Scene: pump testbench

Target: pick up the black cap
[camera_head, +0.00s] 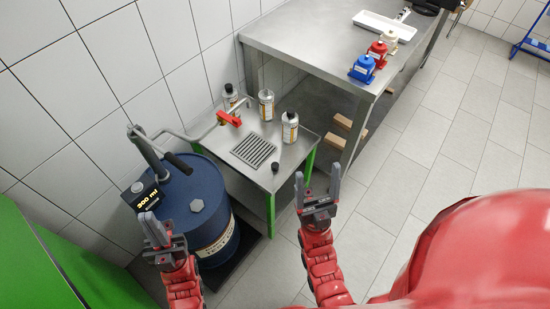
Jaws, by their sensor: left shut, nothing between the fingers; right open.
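A small black cap (275,167) lies on the small steel table (225,157), near its front edge and beside the drain grate. My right gripper (317,178) is open and empty, to the right of the cap and apart from it in the picture. My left gripper (152,226) is shut and empty, in front of the blue drum at the left.
Several bottles, one a front bottle (289,129), stand on the small table by a red-handled tap (229,118). The blue drum (208,208) with a hand pump and 300 ml display (146,194) stands left. A steel workbench (300,38) holds coloured containers.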

